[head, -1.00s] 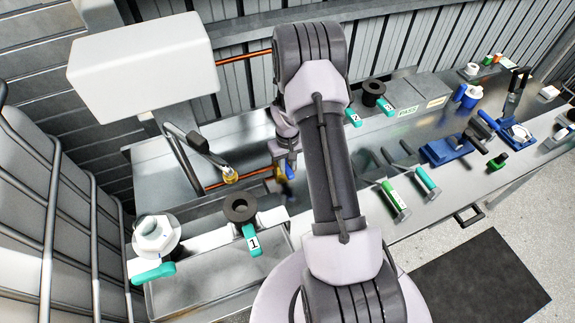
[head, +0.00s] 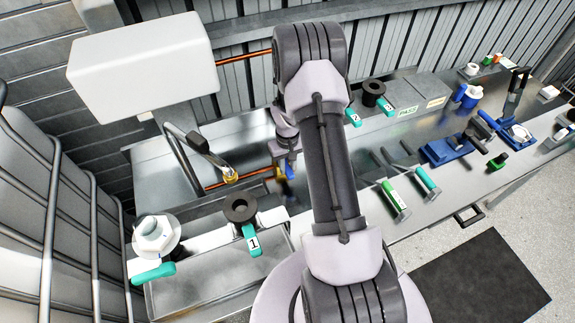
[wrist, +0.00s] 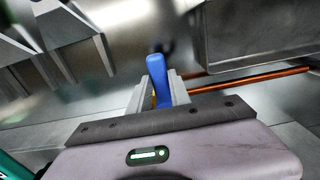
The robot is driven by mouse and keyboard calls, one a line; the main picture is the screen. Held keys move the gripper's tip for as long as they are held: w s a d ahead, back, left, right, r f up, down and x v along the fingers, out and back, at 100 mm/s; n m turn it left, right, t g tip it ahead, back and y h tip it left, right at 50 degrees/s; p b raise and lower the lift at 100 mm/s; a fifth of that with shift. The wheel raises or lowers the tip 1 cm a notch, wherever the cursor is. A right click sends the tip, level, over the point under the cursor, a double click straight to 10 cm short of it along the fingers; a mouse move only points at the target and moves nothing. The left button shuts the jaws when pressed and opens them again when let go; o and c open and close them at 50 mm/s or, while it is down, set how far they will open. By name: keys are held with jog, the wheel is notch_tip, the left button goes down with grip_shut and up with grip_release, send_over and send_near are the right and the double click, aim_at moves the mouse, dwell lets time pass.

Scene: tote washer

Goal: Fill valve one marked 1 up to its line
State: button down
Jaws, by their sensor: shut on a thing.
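Valve one is a black round cup (head: 240,208) with a teal handle (head: 251,239) marked 1, at the lower left in the head view. The brass tip (head: 229,176) of a bent metal spout (head: 182,150) shows just behind and above it. I cannot see any liquid or the fill line inside the cup. My gripper (wrist: 160,93) is shut on a blue lever (wrist: 157,72) beside the copper pipe (wrist: 245,80) in the wrist view. In the head view my arm partly hides the blue lever (head: 290,169).
A white hex-topped fitting (head: 156,236) with a teal handle stands left of valve one, over a metal basin. A white box (head: 143,65) hangs above. Blue fixtures (head: 446,149) and green-handled tools lie right.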

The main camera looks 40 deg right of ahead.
aim_at(290, 167)
dwell(0.4)
jog(key=shift+d+n+b, duration=0.45)
jog(key=shift+n+b, duration=0.15)
jog(key=shift+n, duration=0.3)
jog(key=shift+d+n, duration=0.1)
jog(key=shift+n, duration=0.2)
jog(key=shift+r, duration=0.1)
jog(key=c, duration=1.2)
grip_release()
notch_tip(290, 167, up, 17)
jog(key=p, duration=0.2)
jog(key=shift+r, duration=0.2)
